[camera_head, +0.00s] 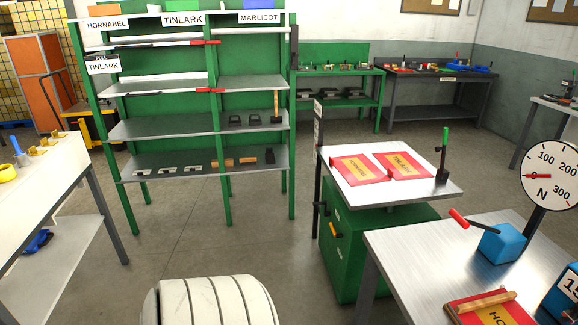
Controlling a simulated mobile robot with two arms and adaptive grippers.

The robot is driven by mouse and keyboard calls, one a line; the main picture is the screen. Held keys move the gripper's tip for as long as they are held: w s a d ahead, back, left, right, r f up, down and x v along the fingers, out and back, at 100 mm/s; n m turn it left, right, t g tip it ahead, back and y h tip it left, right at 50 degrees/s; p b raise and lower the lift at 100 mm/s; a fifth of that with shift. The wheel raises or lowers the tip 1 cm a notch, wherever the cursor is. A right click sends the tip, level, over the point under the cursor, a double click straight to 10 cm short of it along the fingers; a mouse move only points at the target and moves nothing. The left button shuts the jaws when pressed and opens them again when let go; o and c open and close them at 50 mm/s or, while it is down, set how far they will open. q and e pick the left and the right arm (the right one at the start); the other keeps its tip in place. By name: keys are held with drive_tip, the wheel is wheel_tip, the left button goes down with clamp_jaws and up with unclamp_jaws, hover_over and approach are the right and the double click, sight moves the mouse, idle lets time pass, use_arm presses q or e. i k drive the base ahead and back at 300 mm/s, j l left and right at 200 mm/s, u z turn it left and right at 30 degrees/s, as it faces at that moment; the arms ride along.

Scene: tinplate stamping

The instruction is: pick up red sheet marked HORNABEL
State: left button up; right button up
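A red sheet with a yellow label reading HORNABEL (357,169) lies flat on the pale top of a green cabinet stand, to the right of centre. A matching red sheet marked TINLARK (403,166) lies close on its right. Another red and yellow sheet (487,312), its lettering starting "HO", lies on the metal bench at the bottom right. A wooden bar rests across it, and the frame edge cuts it off. Neither of my grippers is in view.
The green cabinet stand (368,262) carries an upright green-handled tool (443,155). The metal bench (415,262) holds a blue block with a red-handled lever (500,243) and a dial gauge (549,175). Green shelving (205,128) stands at left; open floor lies between.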

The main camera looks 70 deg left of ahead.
sight(358, 170)
drive_tip(key=u, duration=1.7)
drive_tip(key=i+j+z, duration=0.1)
drive_tip(key=i+j, duration=0.65)
drive_tip(key=i, duration=0.15)
